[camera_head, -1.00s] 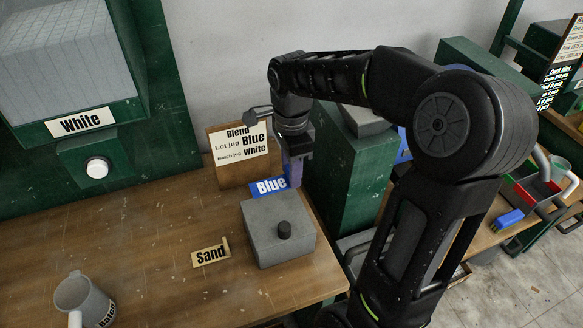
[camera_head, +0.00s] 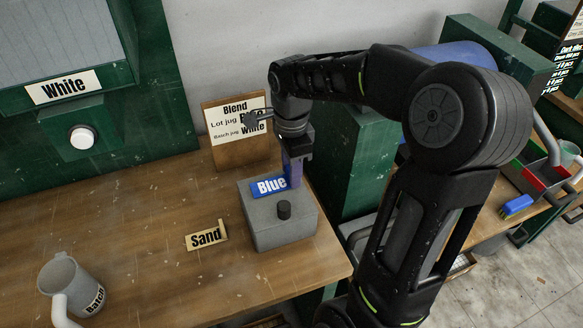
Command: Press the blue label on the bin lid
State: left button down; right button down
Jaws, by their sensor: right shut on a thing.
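The blue label (camera_head: 268,187), printed "Blue", is held in my right gripper (camera_head: 293,180), which is shut on the label's right end. The grey bin (camera_head: 282,233) with a dark round knob (camera_head: 284,210) on its lid stands near the table's right end. The label overlaps the back part of the lid (camera_head: 258,206) in the picture, behind the knob; I cannot tell whether it touches. A tan label (camera_head: 205,236), printed "Sand", lies on the table left of the bin. My left gripper is not in view.
A grey jug (camera_head: 75,285) marked "Batch" stands at the front left of the wooden table (camera_head: 150,215). A Blend card (camera_head: 235,148) stands behind the bin. The green White dispenser (camera_head: 90,140) is at the back left. Table space left of the Sand label is clear.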

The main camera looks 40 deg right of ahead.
jog(key=shift+f, duration=0.2)
dwell(0.5)
jog(key=c, duration=0.9)
grip_release()
jog(key=shift+r, duration=0.1)
notch_tip(320, 180, up, 8)
jog(key=shift+f+b, duration=0.15)
jog(key=shift+b, duration=0.25)
dwell(0.4)
